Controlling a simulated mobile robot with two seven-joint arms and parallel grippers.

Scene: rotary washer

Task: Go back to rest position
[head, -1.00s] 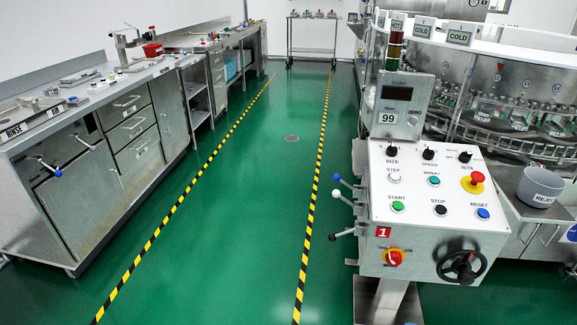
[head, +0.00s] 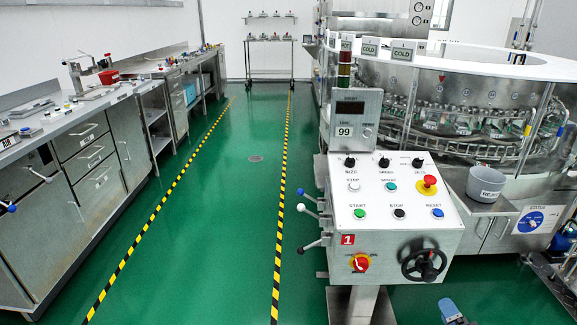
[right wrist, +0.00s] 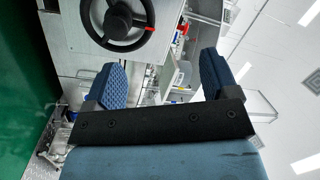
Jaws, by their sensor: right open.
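My right gripper (head: 450,310) shows only in part at the bottom edge of the head view, below the handwheel of the control panel. In the right wrist view its two blue fingers (right wrist: 162,80) stand wide apart with nothing between them. The white control panel (head: 385,225), with its buttons, knobs and red emergency stop, stands in front of me. Its black handwheel (head: 424,262) also shows at the top of the right wrist view (right wrist: 118,20), beyond the fingers. My left gripper is not in view.
The rotary washer (head: 470,75) stands behind the panel at right, with a grey bin (head: 486,184) near its front. Steel counters (head: 60,150) line the left. Three levers (head: 312,220) stick out from the panel's left side. The green aisle (head: 225,220) between striped lines is clear.

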